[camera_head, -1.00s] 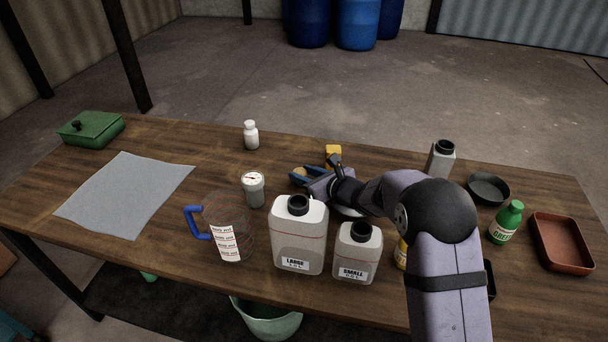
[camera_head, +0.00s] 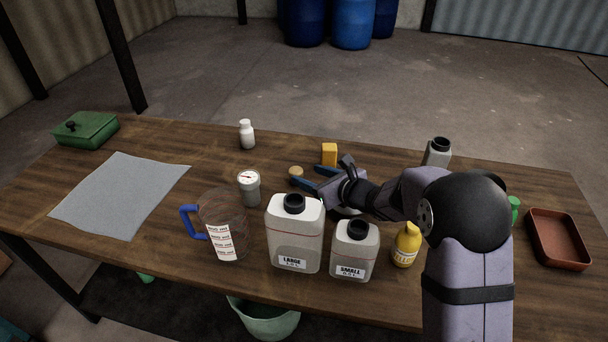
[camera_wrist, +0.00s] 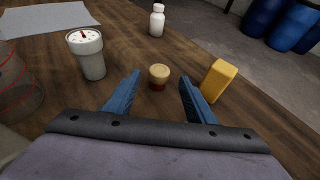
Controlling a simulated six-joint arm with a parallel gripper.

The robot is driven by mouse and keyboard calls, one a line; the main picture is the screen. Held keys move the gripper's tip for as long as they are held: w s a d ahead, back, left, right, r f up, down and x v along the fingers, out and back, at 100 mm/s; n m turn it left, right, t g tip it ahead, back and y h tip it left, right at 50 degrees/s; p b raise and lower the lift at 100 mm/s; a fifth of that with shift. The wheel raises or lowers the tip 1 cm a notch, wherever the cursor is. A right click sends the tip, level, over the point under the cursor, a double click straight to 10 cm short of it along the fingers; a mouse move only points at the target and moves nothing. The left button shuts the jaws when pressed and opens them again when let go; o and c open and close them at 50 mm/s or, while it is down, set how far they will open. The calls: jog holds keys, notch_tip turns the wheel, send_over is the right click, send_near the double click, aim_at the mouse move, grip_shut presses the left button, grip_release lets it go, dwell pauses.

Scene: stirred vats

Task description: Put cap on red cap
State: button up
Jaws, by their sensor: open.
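A small round cap (camera_wrist: 159,71) with a tan top shows in the wrist view. A dark red part (camera_wrist: 158,86) shows directly beneath the tan top; I cannot tell whether it is a separate red cap. The tan top (camera_head: 296,171) also shows in the head view, near the table's middle. My gripper (camera_wrist: 160,77) is open. Its blue fingers stand on either side, left and right of the cap, with gaps between. In the head view my gripper (camera_head: 302,174) comes from the right, its fingertips close to the cap.
A yellow block (camera_wrist: 218,80) stands just right of the right finger. A gauge-topped grey container (camera_wrist: 88,54) stands left, and a white bottle (camera_wrist: 157,20) behind. The large jug (camera_head: 295,233), small jug (camera_head: 354,252) and yellow bottle (camera_head: 406,246) stand nearer the front edge.

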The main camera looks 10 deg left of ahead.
jog(key=shift+v, duration=1.1)
jog(key=shift+r, duration=0.1)
